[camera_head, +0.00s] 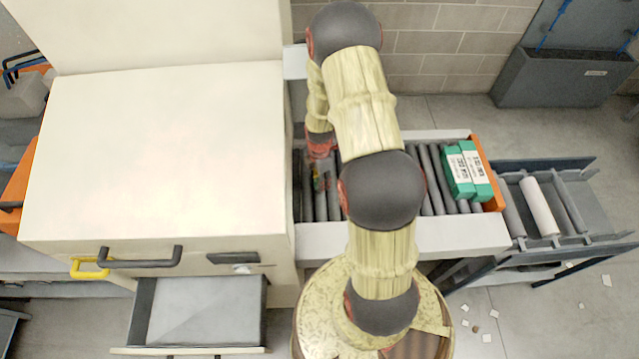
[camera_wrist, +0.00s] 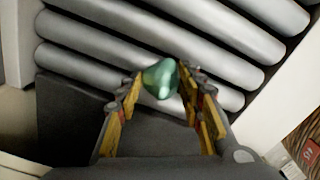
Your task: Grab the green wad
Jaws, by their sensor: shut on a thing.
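The green wad (camera_wrist: 161,79) is a small, shiny, teal-green lump in the wrist view. It sits between the two fingertips of my gripper (camera_wrist: 160,84), which is shut on it. Grey conveyor rollers show behind the wad; how far it is above them I cannot tell. In the head view my gripper (camera_head: 320,178) is over the left part of the roller conveyor, mostly hidden by my arm. The wad cannot be made out there.
Two green-and-white boxes (camera_head: 467,172) stand on the conveyor's right end, beside an orange end stop (camera_head: 487,172). A large cream cabinet (camera_head: 165,150) with an open drawer (camera_head: 200,305) stands left. A pale side rail (camera_head: 460,236) runs along the conveyor's near edge.

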